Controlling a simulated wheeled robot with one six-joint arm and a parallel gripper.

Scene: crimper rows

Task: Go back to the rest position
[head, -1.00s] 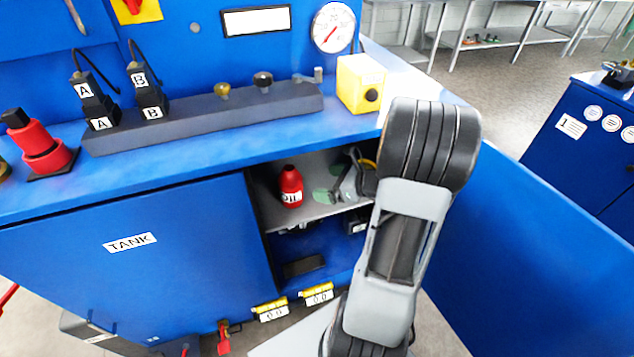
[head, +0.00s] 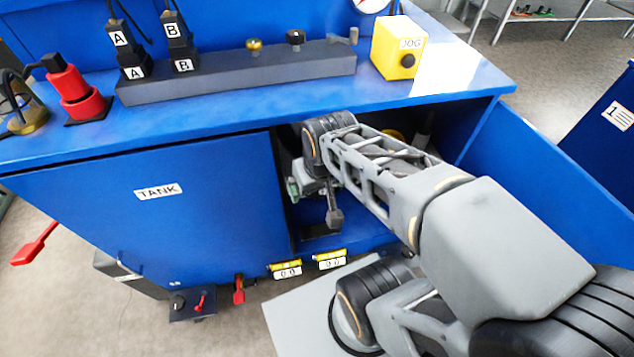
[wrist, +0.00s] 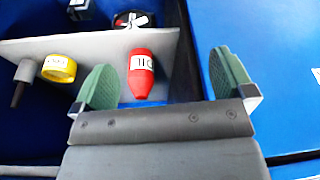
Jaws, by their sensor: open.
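My gripper (wrist: 164,82) is open and empty, with its two green pads wide apart in the wrist view. In the head view the gripper (head: 296,188) is at the opening of the blue cabinet, partly hidden by my arm. The red oil bottle (wrist: 141,76) is on the grey shelf (wrist: 30,48) inside the cabinet. In the wrist view it appears between the pads, apart from both. My arm hides the bottle in the head view.
A yellow roll (wrist: 59,68) lies left of the bottle. The TANK door (head: 150,215) is left of the opening, and an open blue panel (head: 550,160) stands right. The worktop above carries a yellow JOG box (head: 397,48) and a grey bar (head: 235,76) with plugs.

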